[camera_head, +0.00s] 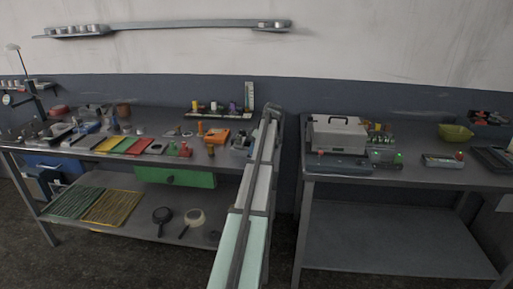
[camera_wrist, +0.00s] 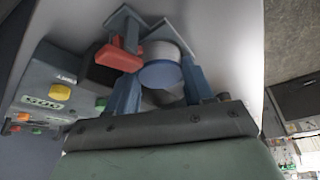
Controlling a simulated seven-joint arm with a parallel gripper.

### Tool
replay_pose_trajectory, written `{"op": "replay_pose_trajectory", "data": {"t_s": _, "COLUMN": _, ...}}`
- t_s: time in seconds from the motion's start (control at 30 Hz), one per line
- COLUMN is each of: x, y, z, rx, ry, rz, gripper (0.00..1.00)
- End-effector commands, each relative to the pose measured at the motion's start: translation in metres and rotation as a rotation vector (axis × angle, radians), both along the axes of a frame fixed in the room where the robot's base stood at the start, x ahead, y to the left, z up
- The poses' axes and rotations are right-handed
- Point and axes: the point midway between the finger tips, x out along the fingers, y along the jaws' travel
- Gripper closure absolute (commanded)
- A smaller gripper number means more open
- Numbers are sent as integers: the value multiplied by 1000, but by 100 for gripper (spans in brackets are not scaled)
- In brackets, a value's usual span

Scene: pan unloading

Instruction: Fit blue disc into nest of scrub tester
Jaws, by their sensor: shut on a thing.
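My gripper (camera_wrist: 162,62) shows in the wrist view with blue-grey fingers on both sides of a round piece. It is shut on the blue disc (camera_wrist: 160,75), whose blue face is toward the camera. A grey machine (camera_wrist: 40,95) with a green label and coloured buttons stands to the left; it seems to be the scrub tester. A red T-shaped part (camera_wrist: 118,57) overlaps the left finger in the picture. The nest cannot be made out, nor whether the disc touches anything. In the head view my arm hides the gripper and disc.
In the head view, a pale case with a handle (camera_head: 338,136) stands on the right bench (camera_head: 420,178). The left bench holds several coloured sheets (camera_head: 112,145), an orange box (camera_head: 216,136) and small parts. A gap separates the benches. A shelf rail (camera_head: 180,24) hangs above.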

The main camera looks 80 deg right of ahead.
Motion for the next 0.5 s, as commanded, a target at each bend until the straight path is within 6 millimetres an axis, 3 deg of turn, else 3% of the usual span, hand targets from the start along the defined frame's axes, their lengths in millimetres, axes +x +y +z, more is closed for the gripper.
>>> {"op": "replay_pose_trajectory", "data": {"t_s": 0.33, "x": 0, "y": 0, "z": -2, "rx": 0, "ry": 0, "rz": 0, "gripper": 83}}
{"op": "replay_pose_trajectory", "data": {"t_s": 0.37, "x": 0, "y": 0, "z": -2, "rx": 0, "ry": 0, "rz": 0, "gripper": 46}}
{"op": "replay_pose_trajectory", "data": {"t_s": 0.5, "x": 0, "y": 0, "z": -2, "rx": -1, "ry": 0, "rz": 0, "gripper": 33}}
